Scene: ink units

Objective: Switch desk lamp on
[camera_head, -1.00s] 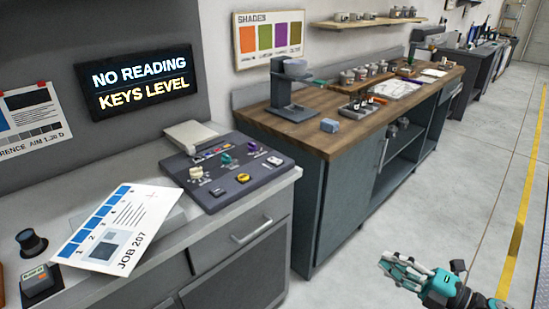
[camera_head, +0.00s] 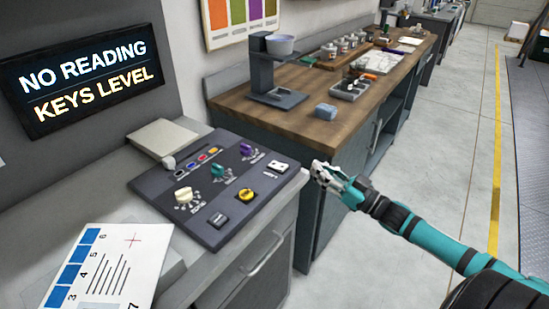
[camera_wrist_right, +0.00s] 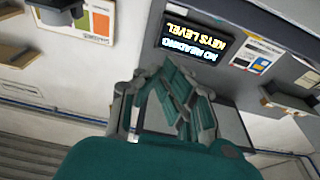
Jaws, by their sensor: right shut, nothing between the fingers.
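The desk control panel (camera_head: 205,215) is a dark sloped console on the grey counter. It carries a cream knob (camera_head: 183,195), a green knob (camera_head: 221,175), a purple knob (camera_head: 246,150), a yellow round button (camera_head: 245,194), a dark square switch (camera_head: 218,220) and a white rocker-like switch (camera_head: 279,167). Which of them is the lamp switch I cannot read. No lit desk lamp is plain to see. My right gripper (camera_head: 317,172) is shut and empty, just right of the panel's right edge, apart from it. It also shows in the right wrist view (camera_wrist_right: 178,100). My left gripper is not in view.
A lit sign (camera_head: 85,80) reads "NO READING, KEYS LEVEL". A printed sheet (camera_head: 110,265) lies at the counter's front left. A wooden-topped bench (camera_head: 335,125) stands behind, with a grey stand (camera_head: 262,75) and a blue block (camera_head: 325,111).

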